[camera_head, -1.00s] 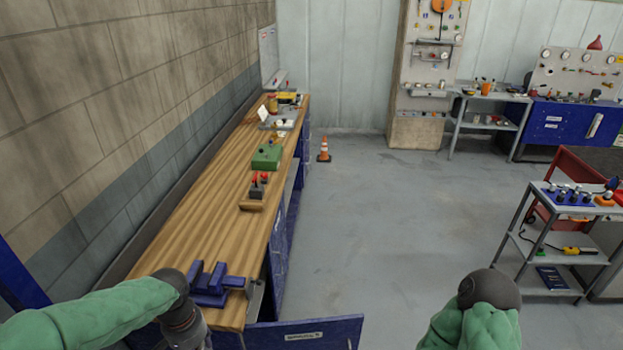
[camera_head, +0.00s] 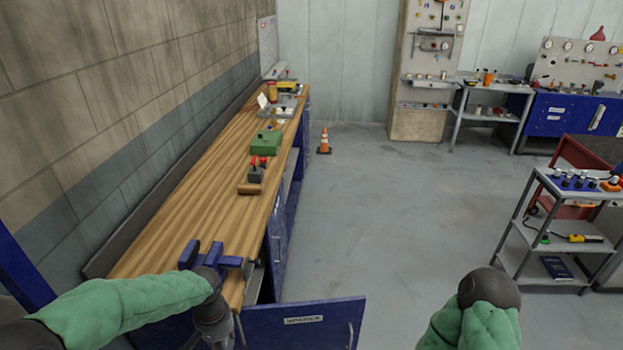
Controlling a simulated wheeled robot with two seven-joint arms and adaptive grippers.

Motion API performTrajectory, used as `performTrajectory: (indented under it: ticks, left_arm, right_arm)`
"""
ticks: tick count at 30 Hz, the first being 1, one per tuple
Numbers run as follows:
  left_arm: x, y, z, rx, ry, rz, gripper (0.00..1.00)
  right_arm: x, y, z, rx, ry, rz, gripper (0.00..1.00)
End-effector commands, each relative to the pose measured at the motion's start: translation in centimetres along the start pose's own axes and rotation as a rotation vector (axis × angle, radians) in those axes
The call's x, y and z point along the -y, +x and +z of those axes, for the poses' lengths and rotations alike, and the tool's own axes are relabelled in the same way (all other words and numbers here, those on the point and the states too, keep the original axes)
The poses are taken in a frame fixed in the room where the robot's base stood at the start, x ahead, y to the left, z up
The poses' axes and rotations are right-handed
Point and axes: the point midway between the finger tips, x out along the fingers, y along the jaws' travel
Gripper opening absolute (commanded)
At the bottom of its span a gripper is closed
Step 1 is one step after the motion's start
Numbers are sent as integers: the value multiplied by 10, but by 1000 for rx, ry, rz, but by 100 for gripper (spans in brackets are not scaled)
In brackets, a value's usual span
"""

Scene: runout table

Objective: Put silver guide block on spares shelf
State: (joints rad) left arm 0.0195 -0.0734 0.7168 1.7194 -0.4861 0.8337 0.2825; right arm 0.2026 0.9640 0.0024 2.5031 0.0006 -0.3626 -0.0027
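I cannot make out a silver guide block for certain. Small grey parts (camera_head: 284,112) lie at the far end of the wooden bench (camera_head: 190,210), too small to tell apart. A blue open door (camera_head: 305,325) with a white label, not clearly legible, stands out from the bench's near end. The shelf space behind it is mostly hidden. My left gripper (camera_head: 217,335) points down at the bench's near end, beside a blue fixture (camera_head: 222,260), partly covering it. Its fingertips are not clear, nor whether it holds anything. My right forearm shows at the lower right; its gripper is out of view.
Red-handled clamps on a wooden block (camera_head: 252,187) and a green box (camera_head: 266,143) stand farther along the bench. A grey cart (camera_head: 530,225) is at right. An orange cone (camera_head: 324,142) stands on the floor. The middle floor is clear.

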Motion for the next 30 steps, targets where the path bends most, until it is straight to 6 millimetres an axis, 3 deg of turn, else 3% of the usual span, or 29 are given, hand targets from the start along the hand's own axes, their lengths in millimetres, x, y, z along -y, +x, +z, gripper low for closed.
performTrajectory:
  ticks: [1,9,15,26,30]
  left_arm:
    - [-5,22,-5,0,-3,0,0]
    - [-27,88,-23,-2,-25,2,0]
    - [-37,114,-30,-4,-36,3,0]
    - [-39,125,-30,-2,-40,0,0]
    - [-36,162,-25,3,-42,-14,0]
  right_arm:
    - [-6,15,0,0,0,0,43]
    - [-19,52,-2,0,0,0,43]
    - [-24,66,-2,0,0,0,43]
    - [-24,67,-3,0,0,0,43]
    - [-24,67,-3,0,0,0,43]
